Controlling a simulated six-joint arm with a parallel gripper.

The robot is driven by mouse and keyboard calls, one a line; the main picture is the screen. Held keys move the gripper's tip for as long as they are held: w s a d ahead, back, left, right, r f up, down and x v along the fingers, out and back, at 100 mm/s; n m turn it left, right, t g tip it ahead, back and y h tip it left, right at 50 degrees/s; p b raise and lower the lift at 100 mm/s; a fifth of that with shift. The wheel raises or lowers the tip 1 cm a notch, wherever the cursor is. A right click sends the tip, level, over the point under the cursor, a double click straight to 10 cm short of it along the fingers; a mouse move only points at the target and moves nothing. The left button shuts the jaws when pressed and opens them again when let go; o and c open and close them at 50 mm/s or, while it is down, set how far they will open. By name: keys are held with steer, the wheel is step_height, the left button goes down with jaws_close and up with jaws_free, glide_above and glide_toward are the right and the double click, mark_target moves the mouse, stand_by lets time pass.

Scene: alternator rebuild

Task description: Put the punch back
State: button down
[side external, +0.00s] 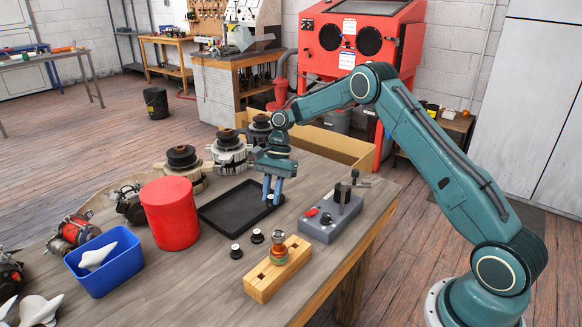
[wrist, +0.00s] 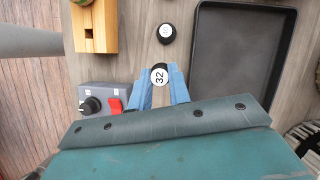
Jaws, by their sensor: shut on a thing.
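My gripper (side external: 273,192) is pointed down at the right edge of the black tray (side external: 217,214), beside the grey machine. In the wrist view my gripper (wrist: 162,84) has its blue fingers shut on a small black round piece with a white top marked 32 (wrist: 159,75), which I take to be the punch. Its lower end is hidden, so I cannot tell whether it touches the table. Similar black pieces with white tops (side external: 236,251) stand on the table near the wooden block (side external: 262,285); one also shows in the wrist view (wrist: 166,32). The block has square slots and a metal-and-copper part on it.
The grey machine (side external: 318,232) with a red switch and black knob stands right of my gripper. A red cylinder (side external: 170,215) and a blue bin (side external: 107,279) with a white part are at left. Alternator parts (side external: 229,150) line the back. The black tray is empty.

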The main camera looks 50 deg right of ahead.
steer(key=shift+f, duration=3.95)
steer(key=shift+f, duration=0.15)
steer(key=c, duration=1.3)
jaws_free()
steer(key=v, duration=1.2)
steer(key=shift+a+r, duration=0.1)
steer(key=shift+r, duration=0.1)
